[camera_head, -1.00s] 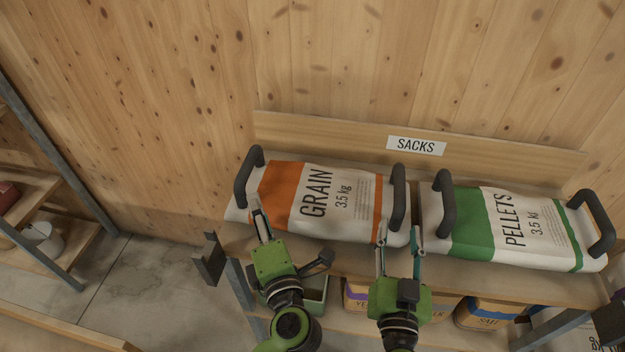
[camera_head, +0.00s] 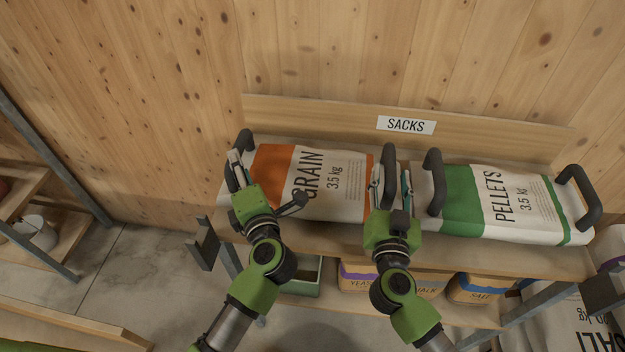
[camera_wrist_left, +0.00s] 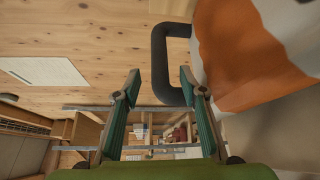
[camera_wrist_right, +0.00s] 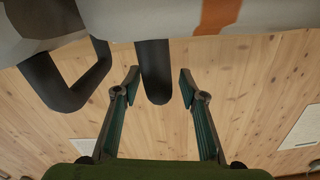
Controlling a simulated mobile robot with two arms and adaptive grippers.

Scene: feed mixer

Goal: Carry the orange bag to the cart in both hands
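The orange and white grain bag (camera_head: 335,185) lies flat on the sacks shelf, with a dark handle at each end. Its left handle (camera_head: 243,150) also shows in the left wrist view (camera_wrist_left: 160,65). My left gripper (camera_head: 236,168) is open, and its fingers stand on either side of that handle. The bag's right handle (camera_head: 389,165) also shows in the right wrist view (camera_wrist_right: 154,75). My right gripper (camera_head: 391,185) is open, with its fingers on either side of that handle. Neither gripper is closed on a handle. The cart cannot be made out.
A green and white pellets bag (camera_head: 505,205) lies close on the right, its left handle (camera_head: 434,180) near my right gripper. Small boxes (camera_head: 470,289) and a green bin (camera_head: 303,277) sit on the lower shelf. A wooden wall stands behind; a shelf rack (camera_head: 50,225) is at left.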

